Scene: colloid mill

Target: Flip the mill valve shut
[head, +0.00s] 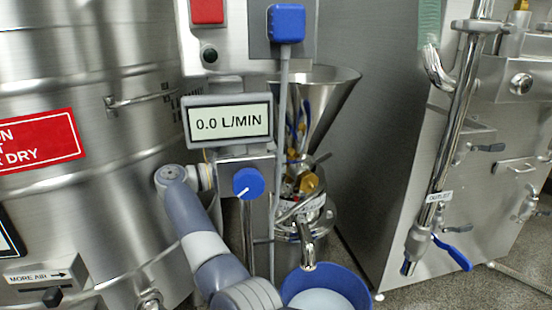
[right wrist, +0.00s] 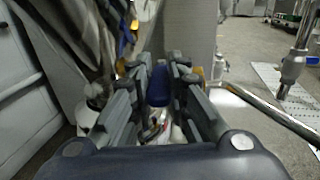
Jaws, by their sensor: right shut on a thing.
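The mill (head: 312,225) stands mid-picture in the head view, with a steel funnel hopper (head: 325,95) on top and a bent steel spout (head: 308,250) pointing down. The valve part of the mill is small and cluttered there, so I cannot tell the valve's position. My left gripper is not in view.
A display (head: 229,121) reads 0.0 L/MIN, above a blue knob (head: 248,182). A blue bucket (head: 350,279) with pale contents is below the spout. A large steel tank (head: 90,190) stands left. A steel machine at right has an outlet pipe with a blue lever (head: 453,253).

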